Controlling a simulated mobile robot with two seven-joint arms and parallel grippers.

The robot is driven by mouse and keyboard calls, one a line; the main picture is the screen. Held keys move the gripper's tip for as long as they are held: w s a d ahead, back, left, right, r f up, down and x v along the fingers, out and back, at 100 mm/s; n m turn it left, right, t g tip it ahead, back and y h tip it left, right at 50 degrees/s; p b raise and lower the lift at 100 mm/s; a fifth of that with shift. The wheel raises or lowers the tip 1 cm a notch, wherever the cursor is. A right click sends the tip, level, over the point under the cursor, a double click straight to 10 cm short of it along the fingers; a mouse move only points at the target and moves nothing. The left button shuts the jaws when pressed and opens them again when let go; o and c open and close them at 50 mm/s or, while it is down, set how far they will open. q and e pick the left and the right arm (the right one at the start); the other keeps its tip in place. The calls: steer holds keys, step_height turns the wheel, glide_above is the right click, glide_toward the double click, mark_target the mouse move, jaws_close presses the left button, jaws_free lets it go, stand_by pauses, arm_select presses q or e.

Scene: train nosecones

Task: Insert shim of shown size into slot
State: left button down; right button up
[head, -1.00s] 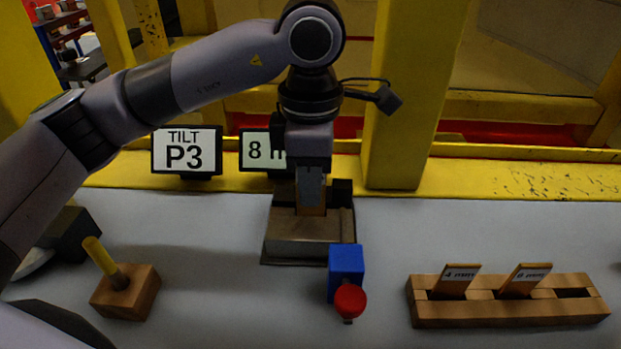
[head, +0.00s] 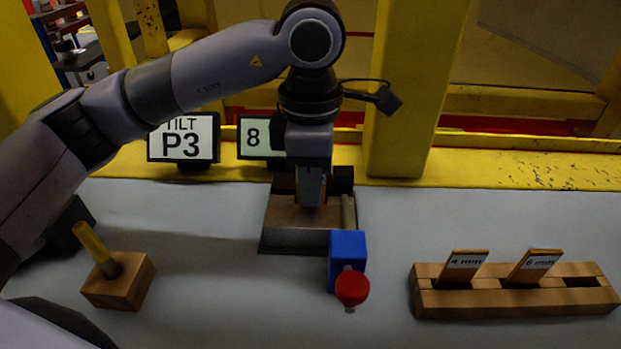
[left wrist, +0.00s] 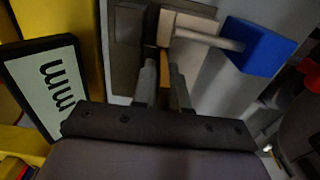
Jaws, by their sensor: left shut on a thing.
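My left gripper (head: 311,203) points down over the grey metal slot block (head: 292,238) and is shut on a wooden shim. The shim (left wrist: 163,65) shows as a thin orange-brown strip between the fingers in the left wrist view. In the head view the fingers reach down to the block's top and hide the shim. Its lower end appears to be at or in the slot, but the depth cannot be told. A sign (head: 259,138) behind reads 8, with the rest hidden by my arm; the left wrist view shows its "mm" (left wrist: 58,88). My right gripper is not in view.
A wooden rack (head: 512,303) at right holds 4 mm (head: 466,264) and 6 mm (head: 536,264) shims, with its right slot empty. A blue block with a red knob (head: 352,287) sits before the slot block. A yellow-handled tool in a wooden base (head: 120,282) and TILT P3 sign (head: 183,138) are left.

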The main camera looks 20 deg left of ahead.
arm_select(q)
steer(key=shift+f, duration=0.25)
steer(key=shift+r, duration=0.15)
steer(key=shift+r+p, duration=1.1)
steer(key=shift+r, duration=0.85)
steer(key=shift+b, duration=0.5)
stand_by(0.6)
steer(key=shift+f+b, duration=1.7)
steer(key=shift+f, duration=0.35)
steer(key=c, duration=1.1)
jaws_free()
